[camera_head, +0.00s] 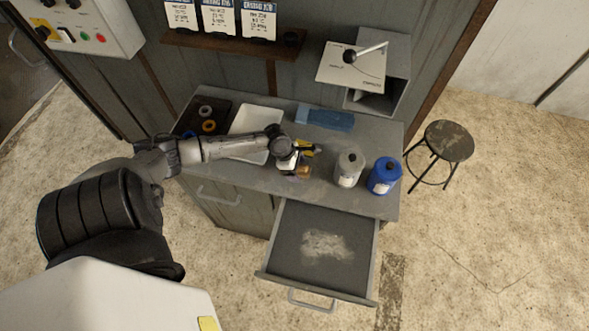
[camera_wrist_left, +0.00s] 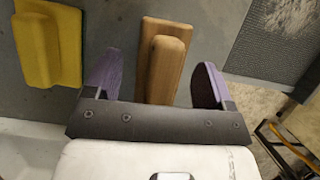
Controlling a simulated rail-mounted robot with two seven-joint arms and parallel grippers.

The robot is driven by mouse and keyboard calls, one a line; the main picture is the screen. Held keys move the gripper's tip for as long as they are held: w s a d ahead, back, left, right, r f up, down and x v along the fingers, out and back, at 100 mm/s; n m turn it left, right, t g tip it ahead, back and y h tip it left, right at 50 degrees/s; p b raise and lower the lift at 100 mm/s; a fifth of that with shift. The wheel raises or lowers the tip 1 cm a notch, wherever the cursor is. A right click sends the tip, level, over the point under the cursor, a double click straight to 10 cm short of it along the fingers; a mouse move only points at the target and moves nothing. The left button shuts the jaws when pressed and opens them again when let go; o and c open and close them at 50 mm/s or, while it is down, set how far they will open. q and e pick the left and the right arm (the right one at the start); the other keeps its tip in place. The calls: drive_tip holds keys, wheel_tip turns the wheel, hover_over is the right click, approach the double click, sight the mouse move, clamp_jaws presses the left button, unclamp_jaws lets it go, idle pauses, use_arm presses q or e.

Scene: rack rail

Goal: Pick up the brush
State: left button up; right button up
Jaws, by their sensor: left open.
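The brush appears to be the wooden block with a raised grip in the left wrist view (camera_wrist_left: 168,60). It lies on the grey bench top (camera_head: 235,172), and a small brown part of it shows in the head view (camera_head: 303,172). My left gripper (camera_wrist_left: 156,78) is open, with its purple fingers on either side of the brush's near end and gaps on both sides. In the head view the gripper (camera_head: 298,156) is over the bench and partly covers the brush. Whether the fingers are down at the brush's height is unclear. My right gripper is in neither view.
A yellow block tool (camera_wrist_left: 48,45) lies left of the brush in the wrist view. A grey-white container (camera_head: 348,169) and a blue container (camera_head: 383,177) stand right of the gripper. An open drawer (camera_head: 285,258) juts out in front. A white tray (camera_head: 262,118) lies behind my forearm.

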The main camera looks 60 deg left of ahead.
use_arm(q)
drive_tip(key=shift+f+p, duration=0.2)
drive_tip(key=shift+p, duration=0.25)
idle(0.3)
drive_tip(key=shift+c, duration=0.4)
drive_tip(key=c, duration=0.7)
drive_tip(key=shift+c, duration=1.3)
